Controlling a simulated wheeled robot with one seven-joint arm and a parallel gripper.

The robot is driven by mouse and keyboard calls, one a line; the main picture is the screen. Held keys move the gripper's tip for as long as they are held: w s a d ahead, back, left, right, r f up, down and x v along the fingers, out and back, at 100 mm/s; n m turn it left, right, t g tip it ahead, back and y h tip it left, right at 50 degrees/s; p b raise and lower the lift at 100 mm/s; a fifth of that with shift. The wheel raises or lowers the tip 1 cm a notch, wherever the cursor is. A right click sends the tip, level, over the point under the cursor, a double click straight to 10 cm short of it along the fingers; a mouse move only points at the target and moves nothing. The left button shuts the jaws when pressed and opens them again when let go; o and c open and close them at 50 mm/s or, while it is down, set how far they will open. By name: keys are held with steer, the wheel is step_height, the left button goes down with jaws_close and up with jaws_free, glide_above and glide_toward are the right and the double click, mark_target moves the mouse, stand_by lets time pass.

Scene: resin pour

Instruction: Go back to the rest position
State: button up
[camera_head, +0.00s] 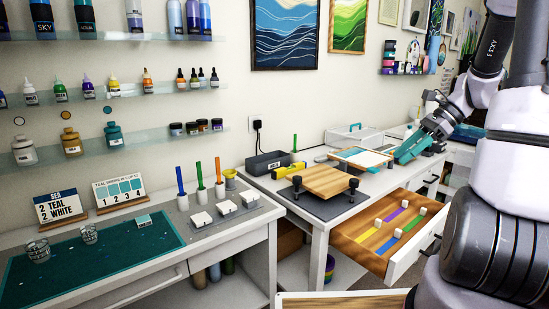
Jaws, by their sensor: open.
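My gripper (411,147) is at the right, at the end of my arm coming down from the upper right. Its teal fingers point down and left over the back right of the white worktable (335,222). The jaws are open, and I see nothing held between them. The fingers overlap the view of the area beside a framed panel (362,157), and I cannot tell how far above the surface they are.
An open drawer (402,262) with coloured strips and white blocks juts out at the front right. A wooden board (326,181) rests on dark supports. A left bench holds a teal mat (110,262), clear cups (89,234) and signs. Wall shelves hold bottles.

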steer(key=s+a+r+n+t+h, duration=0.6)
steer(key=s+a+r+n, duration=0.4)
steer(key=s+r+n, duration=0.3)
step_height(320, 180, up, 2)
steer(key=shift+s+r+n, duration=0.1)
steer(key=shift+s+n, duration=0.3)
steer(key=shift+n, duration=0.5)
